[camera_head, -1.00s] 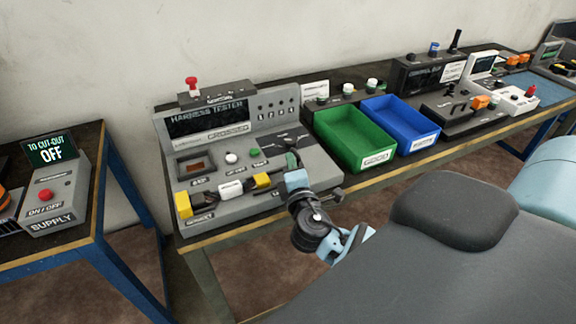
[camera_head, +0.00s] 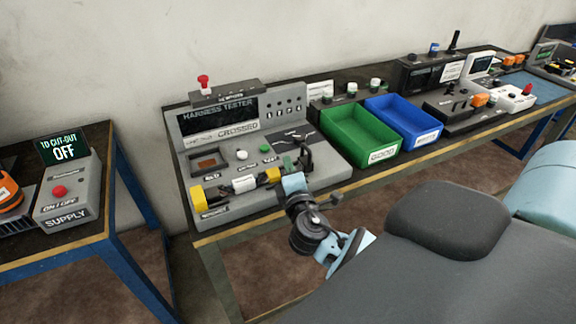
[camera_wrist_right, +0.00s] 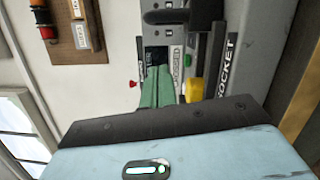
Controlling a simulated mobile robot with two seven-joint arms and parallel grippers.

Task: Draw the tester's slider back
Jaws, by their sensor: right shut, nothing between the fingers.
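The grey harness tester (camera_head: 225,207) stands on the bench at centre left in the head view, with a dark display (camera_head: 218,115). A yellow block (camera_head: 197,196), a white labelled piece (camera_head: 244,184) and a second yellow block (camera_head: 272,175) lie in a row along its front. I cannot tell for sure which part is the slider. My right gripper (camera_head: 291,163) is at the tester's right front, close to the second yellow block. In the wrist view its green fingers (camera_wrist_right: 157,86) are together and empty, beside a yellow part (camera_wrist_right: 194,89) and a SOCKET label. Contact is unclear.
A green bin (camera_head: 383,155) and a blue bin (camera_head: 430,139) stand right of the tester. A supply box (camera_head: 66,212) with a screen reading OFF is on the left bench. The bench's front edge (camera_head: 225,236) runs below the tester.

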